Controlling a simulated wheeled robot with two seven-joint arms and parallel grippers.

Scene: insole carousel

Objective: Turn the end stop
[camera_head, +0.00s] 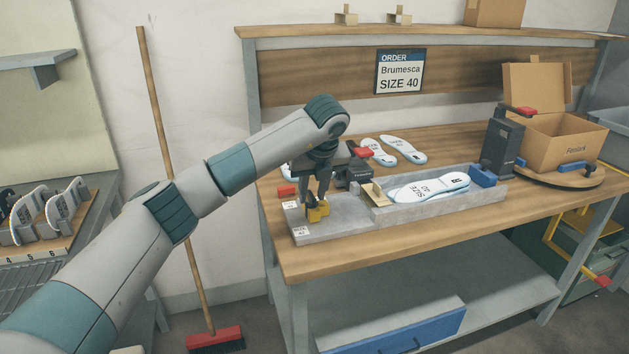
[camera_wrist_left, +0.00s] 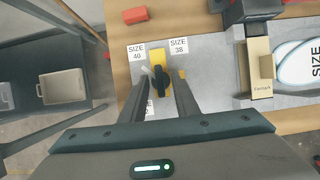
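The end stop (camera_wrist_left: 157,56) is a yellow block with a black part on it, on the grey fixture plate (camera_wrist_left: 214,62). In the head view the yellow end stop (camera_head: 319,213) sits at the left end of the fixture, partly hidden by my fingers. My left gripper (camera_head: 316,200) points down over it. In the wrist view the fingers of my left gripper (camera_wrist_left: 165,82) stand apart, one on each side of the black part, with gaps showing. Labels "SIZE 40" (camera_wrist_left: 137,52) and "SIZE 38" (camera_wrist_left: 178,46) flank the yellow block. My right gripper is out of view.
A grey trough (camera_head: 440,210) right of the end stop holds insoles (camera_head: 428,189). A red-handled device (camera_head: 357,170) stands close behind my gripper. More insoles (camera_head: 404,150) lie behind. An open carton (camera_head: 565,140) stands on a round board at the right.

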